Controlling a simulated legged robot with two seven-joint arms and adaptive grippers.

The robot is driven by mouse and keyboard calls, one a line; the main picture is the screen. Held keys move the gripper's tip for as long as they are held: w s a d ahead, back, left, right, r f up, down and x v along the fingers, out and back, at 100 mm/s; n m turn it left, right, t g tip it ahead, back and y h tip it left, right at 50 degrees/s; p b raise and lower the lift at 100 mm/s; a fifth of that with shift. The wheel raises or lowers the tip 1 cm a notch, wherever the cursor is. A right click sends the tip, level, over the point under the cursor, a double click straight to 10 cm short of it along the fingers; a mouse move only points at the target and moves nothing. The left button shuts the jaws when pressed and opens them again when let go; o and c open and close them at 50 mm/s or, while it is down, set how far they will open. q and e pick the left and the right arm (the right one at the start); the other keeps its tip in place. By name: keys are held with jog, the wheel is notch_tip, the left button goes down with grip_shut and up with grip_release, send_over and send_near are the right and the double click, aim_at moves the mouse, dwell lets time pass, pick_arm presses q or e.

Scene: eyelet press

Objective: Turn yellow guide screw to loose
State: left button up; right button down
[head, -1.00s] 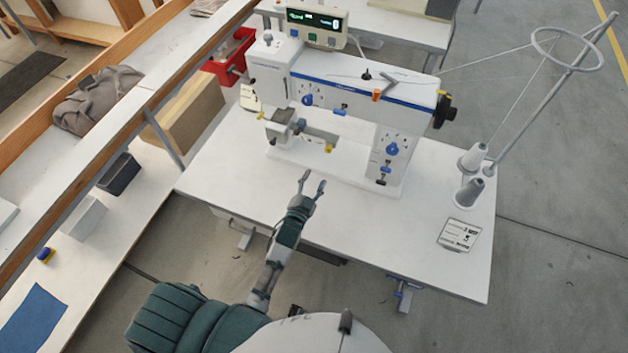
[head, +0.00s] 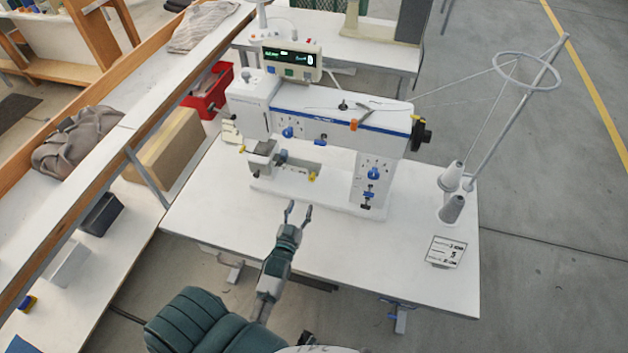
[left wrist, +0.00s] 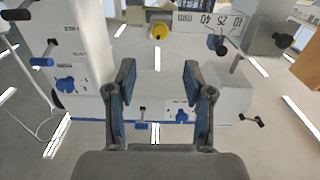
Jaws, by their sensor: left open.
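A yellow screw knob (head: 312,176) sits at the front of the white sewing machine (head: 330,118), low under its arm. It also shows in the left wrist view (left wrist: 159,31), face on, above and between my fingertips. A second yellow knob (head: 242,149) is at the machine's left end. My left gripper (head: 299,208) is over the table just in front of the machine, short of the first yellow knob and not touching it. In the left wrist view its two blue-padded fingers (left wrist: 159,74) are spread with nothing between them. My right gripper is not in view.
The white table (head: 400,250) is clear in front of the machine. A thread stand with cones (head: 452,207) and a printed card (head: 446,252) are on the right. Blue knobs (head: 373,173) are on the machine's right column. A display box (head: 291,61) stands behind.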

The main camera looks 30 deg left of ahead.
aim_at(311, 180)
pick_arm(q)
jog(key=x, duration=1.2)
jog(key=shift+w, duration=0.25)
grip_shut()
jog(key=shift+r+m+p, duration=0.2)
jog(key=shift+m+p, duration=0.35)
jog(key=shift+m, duration=0.15)
jog(key=shift+f+m, duration=0.15)
jog(key=shift+m, duration=0.45)
grip_release()
jog(key=v, duration=1.2)
